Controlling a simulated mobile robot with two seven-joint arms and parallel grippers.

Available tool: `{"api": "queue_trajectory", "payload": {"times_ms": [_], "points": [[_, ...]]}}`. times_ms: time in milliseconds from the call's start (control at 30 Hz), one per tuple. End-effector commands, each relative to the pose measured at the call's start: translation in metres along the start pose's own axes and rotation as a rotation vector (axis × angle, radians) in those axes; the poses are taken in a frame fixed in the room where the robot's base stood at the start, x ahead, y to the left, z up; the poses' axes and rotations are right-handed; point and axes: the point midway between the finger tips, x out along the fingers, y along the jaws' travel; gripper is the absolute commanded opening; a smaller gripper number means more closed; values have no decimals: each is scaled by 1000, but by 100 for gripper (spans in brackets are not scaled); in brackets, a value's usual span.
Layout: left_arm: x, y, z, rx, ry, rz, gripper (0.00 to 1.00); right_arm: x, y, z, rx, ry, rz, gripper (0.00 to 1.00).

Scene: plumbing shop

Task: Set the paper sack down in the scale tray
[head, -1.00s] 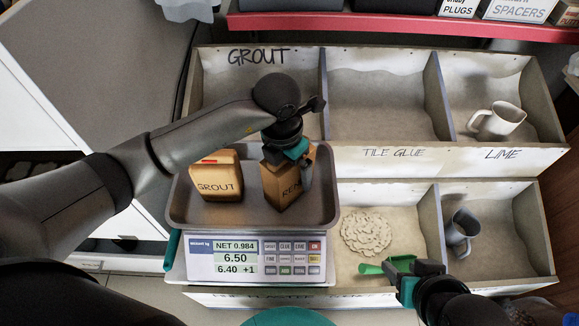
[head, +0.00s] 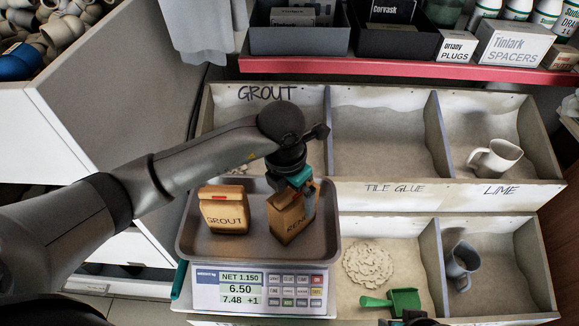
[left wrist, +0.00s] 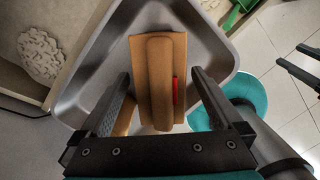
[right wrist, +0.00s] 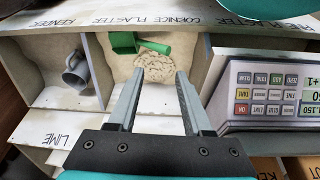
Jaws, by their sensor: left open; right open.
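The paper sack lettered "REN..." (head: 291,217) stands in the metal scale tray (head: 250,251), right of a second paper sack marked GROUT (head: 222,212). My left gripper (head: 298,184) is just above the lettered sack. In the left wrist view, its two fingers (left wrist: 160,78) are spread, with a sack's folded top (left wrist: 155,62) between them and gaps on both sides. The scale (head: 258,290) reads NET 1.150, 6.50 and 7.48 +1. My right gripper (right wrist: 159,78) is open and empty; in the head view only a bit of it shows at the bottom edge.
Bins behind and right of the scale hold a white mug (head: 494,158), a grey mug (head: 462,262) and a pale powder heap (head: 368,265). A green scoop (head: 402,300) lies near my right gripper. A red-edged shelf (head: 400,72) with boxes runs along the back.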

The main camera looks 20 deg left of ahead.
Motion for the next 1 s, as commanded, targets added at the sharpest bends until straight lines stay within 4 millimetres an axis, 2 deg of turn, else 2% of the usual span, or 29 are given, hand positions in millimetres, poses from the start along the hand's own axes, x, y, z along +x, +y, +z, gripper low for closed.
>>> {"api": "queue_trajectory", "payload": {"times_ms": [433,1000], "points": [[-31,0,0,-1,0,0,100,39,-2,36,-4,-79,-4,50],[-62,0,0,0,1,0,100,79,9,81,-14,-113,11,50]]}}
